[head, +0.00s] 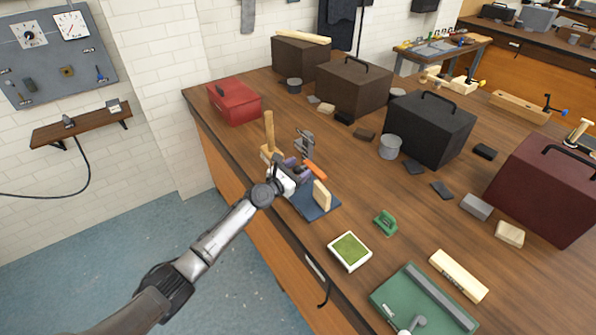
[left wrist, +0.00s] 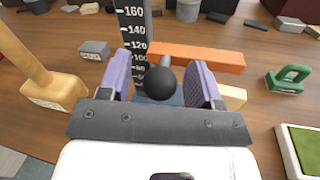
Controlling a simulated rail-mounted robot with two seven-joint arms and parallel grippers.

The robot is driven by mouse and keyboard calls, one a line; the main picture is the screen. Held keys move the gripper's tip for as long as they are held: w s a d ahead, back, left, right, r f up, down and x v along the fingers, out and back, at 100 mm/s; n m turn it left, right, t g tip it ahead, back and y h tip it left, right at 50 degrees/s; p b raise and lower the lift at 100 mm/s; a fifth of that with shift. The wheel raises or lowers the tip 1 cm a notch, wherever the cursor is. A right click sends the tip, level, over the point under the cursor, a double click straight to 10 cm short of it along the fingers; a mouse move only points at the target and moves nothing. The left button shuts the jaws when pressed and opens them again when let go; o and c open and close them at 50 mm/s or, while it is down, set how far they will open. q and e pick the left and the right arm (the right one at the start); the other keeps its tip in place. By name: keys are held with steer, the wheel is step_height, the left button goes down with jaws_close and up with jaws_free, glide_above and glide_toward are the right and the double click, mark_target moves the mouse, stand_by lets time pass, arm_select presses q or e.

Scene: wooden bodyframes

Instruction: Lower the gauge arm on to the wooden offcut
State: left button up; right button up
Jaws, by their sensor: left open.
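The height gauge has a dark upright scale with white numbers (left wrist: 134,30) and stands on a blue base (head: 322,209). Its orange gauge arm (left wrist: 196,57) reaches to the right; in the head view the orange arm (head: 315,169) shows just past my gripper, above the base. A black ball knob (left wrist: 160,83) is between my left gripper's purple fingers. The pale wooden offcut (head: 321,195) stands on the base below the arm's end; in the wrist view it is partly hidden behind the right finger. My left gripper (head: 291,167) is open around the knob, with gaps visible at both sides. My right gripper is out of view.
A wooden mallet (head: 269,135) stands left of the gauge. A green clamp-like piece (head: 385,222), a green-topped pad (head: 349,251) and a green board (head: 423,304) lie to the right. A red box (head: 234,101) and dark toolboxes (head: 353,87) stand farther back.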

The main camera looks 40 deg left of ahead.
arm_select(q)
jaws_close()
stand_by(0.6)
